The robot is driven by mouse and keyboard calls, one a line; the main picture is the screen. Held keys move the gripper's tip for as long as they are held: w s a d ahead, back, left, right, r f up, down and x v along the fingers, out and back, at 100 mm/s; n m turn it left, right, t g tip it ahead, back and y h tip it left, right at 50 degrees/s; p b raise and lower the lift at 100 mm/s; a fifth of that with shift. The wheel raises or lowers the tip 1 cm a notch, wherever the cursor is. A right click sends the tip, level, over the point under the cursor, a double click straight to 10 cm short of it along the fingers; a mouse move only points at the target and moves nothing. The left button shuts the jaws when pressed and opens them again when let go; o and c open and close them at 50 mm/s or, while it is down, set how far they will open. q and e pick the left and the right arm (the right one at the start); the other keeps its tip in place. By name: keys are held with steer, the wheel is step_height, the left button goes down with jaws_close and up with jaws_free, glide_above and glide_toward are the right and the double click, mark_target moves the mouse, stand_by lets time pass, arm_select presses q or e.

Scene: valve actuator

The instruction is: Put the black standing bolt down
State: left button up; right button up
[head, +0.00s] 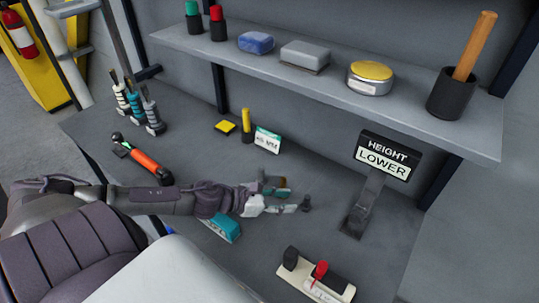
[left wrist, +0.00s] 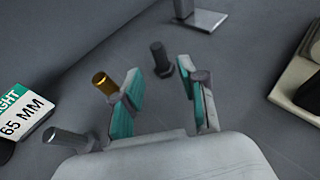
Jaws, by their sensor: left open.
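The black bolt (head: 306,203) stands upright on the grey table, just right of my left gripper's fingertips in the head view. In the left wrist view the bolt (left wrist: 159,57) stands just beyond the fingertips, around the middle of the gap. My left gripper (head: 283,196) is open and low over the table. Its teal pads show apart in the left wrist view (left wrist: 168,98), with nothing held between them. A gold cylinder end shows beside one finger there; I cannot tell what it belongs to. My right gripper is not in view.
The HEIGHT LOWER sign (head: 385,160) stands right of the bolt. A cream tray (head: 334,292) with black and red pieces lies in front. A loaded shelf (head: 340,88) overhangs the back.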

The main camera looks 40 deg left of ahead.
arm_select(q)
steer(key=shift+v, duration=2.25)
steer(key=shift+s+a, duration=0.1)
